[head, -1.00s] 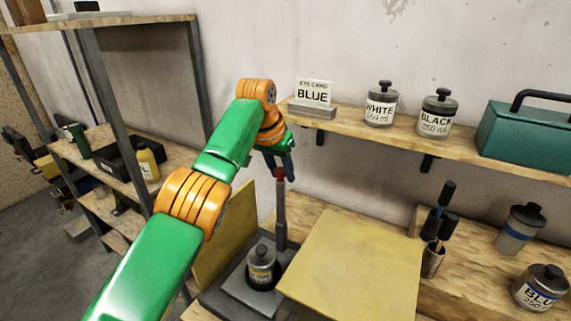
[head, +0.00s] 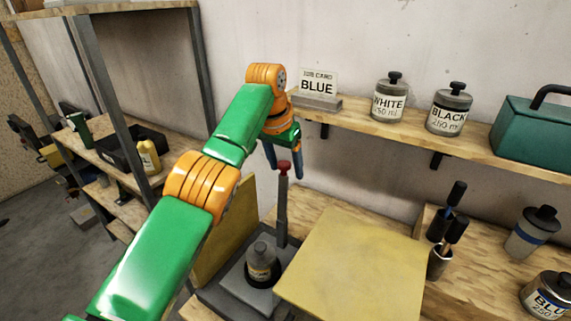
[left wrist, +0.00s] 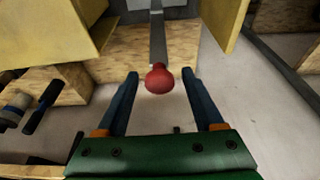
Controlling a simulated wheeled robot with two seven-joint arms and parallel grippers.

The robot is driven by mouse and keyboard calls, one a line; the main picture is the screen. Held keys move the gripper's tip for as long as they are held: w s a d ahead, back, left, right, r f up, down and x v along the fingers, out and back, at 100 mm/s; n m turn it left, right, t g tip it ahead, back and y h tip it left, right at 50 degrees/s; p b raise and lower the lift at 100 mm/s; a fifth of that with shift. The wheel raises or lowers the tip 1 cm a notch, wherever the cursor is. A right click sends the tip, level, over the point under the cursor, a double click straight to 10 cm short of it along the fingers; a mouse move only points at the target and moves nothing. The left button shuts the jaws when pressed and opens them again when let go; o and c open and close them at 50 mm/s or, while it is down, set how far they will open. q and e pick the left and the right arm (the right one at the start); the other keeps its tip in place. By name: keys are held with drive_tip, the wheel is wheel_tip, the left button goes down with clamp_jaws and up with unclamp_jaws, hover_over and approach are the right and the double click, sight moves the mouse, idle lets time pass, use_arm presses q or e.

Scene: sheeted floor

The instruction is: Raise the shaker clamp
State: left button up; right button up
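The shaker clamp shows as an upright grey post (head: 282,215) with a red knob (head: 283,167) on top. A small labelled tin (head: 262,262) stands on the dark shaker base (head: 232,296) beside the post. My left gripper (head: 286,172) is open around or just behind the knob, fingers pointing down. In the left wrist view the red knob (left wrist: 159,79) lies between the two spread blue fingertips (left wrist: 160,74), with gaps on both sides. My right gripper is not in view.
Yellow panels (head: 358,262) flank the shaker. A wall shelf (head: 400,133) holds a BLUE card (head: 317,88), WHITE (head: 389,100) and BLACK (head: 449,110) tins and a teal toolbox (head: 535,130). A brush cup (head: 439,262) and more tins (head: 547,295) stand at right.

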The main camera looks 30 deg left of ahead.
use_arm(q)
drive_tip(key=v, duration=0.6)
drive_tip(key=shift+s+r, duration=0.1)
drive_tip(key=shift+a+r, duration=0.15)
drive_tip(key=shift+r, duration=0.3)
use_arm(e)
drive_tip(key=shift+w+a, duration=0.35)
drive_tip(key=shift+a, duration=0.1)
use_arm(q)
drive_tip(key=shift+s, duration=0.1)
